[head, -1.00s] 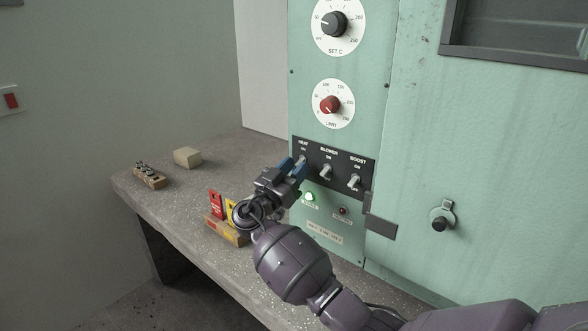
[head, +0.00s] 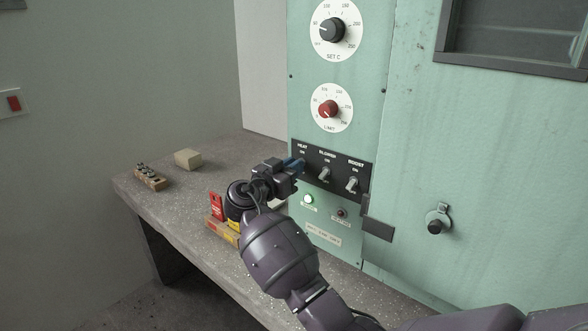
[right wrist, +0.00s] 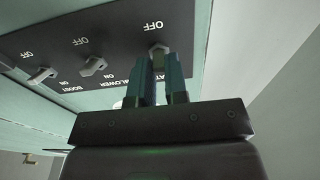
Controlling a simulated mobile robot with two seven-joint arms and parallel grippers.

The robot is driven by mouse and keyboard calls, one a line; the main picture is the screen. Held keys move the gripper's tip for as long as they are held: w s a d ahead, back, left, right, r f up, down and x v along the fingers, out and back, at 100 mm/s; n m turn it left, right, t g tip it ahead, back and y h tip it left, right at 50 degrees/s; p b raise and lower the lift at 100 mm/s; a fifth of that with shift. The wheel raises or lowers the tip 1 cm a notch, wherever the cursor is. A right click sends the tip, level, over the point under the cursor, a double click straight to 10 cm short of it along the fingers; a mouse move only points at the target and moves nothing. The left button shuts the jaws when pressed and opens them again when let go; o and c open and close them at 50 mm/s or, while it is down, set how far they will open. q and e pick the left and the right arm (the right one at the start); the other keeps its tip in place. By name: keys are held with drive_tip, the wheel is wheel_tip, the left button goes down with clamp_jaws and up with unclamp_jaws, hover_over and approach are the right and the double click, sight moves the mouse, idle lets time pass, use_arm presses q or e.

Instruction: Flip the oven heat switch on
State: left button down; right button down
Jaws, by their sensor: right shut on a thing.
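The oven's black switch panel (head: 338,176) carries toggles marked HEAT, BLOWER and BOOST, with ON at the top and OFF at the bottom. My right gripper (head: 299,165) is at the HEAT toggle, at the panel's left end, with its blue fingers shut on the lever. In the right wrist view the fingers (right wrist: 164,82) stand close together in front of the HEAT toggle's mount (right wrist: 158,47), beside an OFF mark. The fingers hide the lever, so its position cannot be told. My left gripper is not in view.
The BLOWER toggle (head: 324,173) and BOOST toggle (head: 352,184) stand close to the right. Below, a green lamp (head: 308,199) is lit and a red lamp (head: 341,212) looks dark. A red tag (head: 217,206) in a holder, a pale block (head: 187,158) and a wooden rack (head: 150,178) sit on the bench.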

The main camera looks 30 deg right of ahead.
drive_tip(key=y+p, duration=0.1)
drive_tip(key=r+g+y, duration=0.1)
drive_tip(key=y, duration=0.1)
drive_tip(key=y+p, duration=0.1)
drive_tip(key=shift+d+r+g+p, duration=0.15)
drive_tip(key=shift+r+g+p, duration=0.15)
drive_tip(key=shift+r, duration=0.05)
idle(0.4)
drive_tip(key=c, duration=1.1)
unclamp_jaws()
drive_tip(key=shift+c, duration=0.2)
